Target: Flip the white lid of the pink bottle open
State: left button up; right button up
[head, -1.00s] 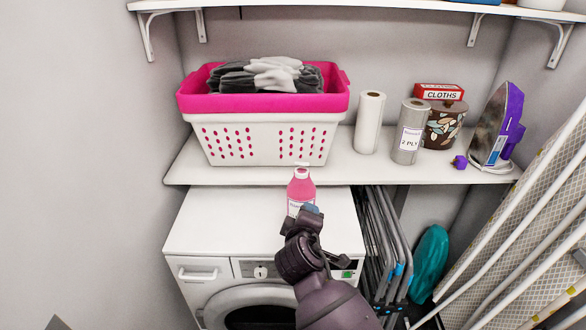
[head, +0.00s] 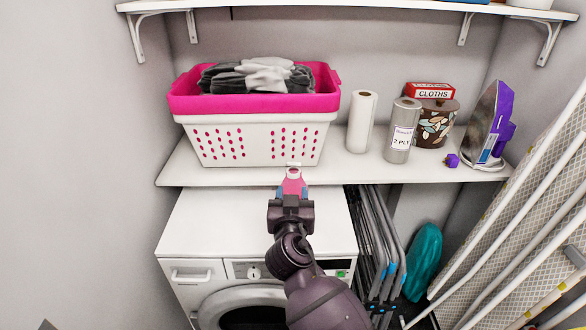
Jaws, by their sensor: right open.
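The pink bottle (head: 292,185) stands upright on top of the washing machine, near its back edge. Its white lid (head: 293,172) faces up at the bottle's top, but it is too small to tell whether the flip part is raised. My right gripper (head: 292,194) is open at the near side of the bottle. Its blue-tipped fingers appear to the left and right of the bottle's upper body, below the lid. The gripper hides the bottle's lower part and label. I cannot tell whether a finger touches the bottle. My left gripper is not in view.
The washing machine (head: 215,225) has free room left of the bottle. The shelf (head: 230,178) behind holds a pink-and-white laundry basket (head: 250,140), paper rolls (head: 361,122), a cloths box (head: 430,90) and an iron (head: 490,125). Folded racks (head: 375,240) stand at right.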

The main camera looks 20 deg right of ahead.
aim_at(294, 164)
pick_arm(q)
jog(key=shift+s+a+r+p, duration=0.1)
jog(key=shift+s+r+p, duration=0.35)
jog(key=shift+p, duration=0.6)
pick_arm(e)
jog(key=x, duration=1)
jog(key=shift+w+d, duration=0.1)
jog(key=shift+w, duration=0.15)
grip_shut()
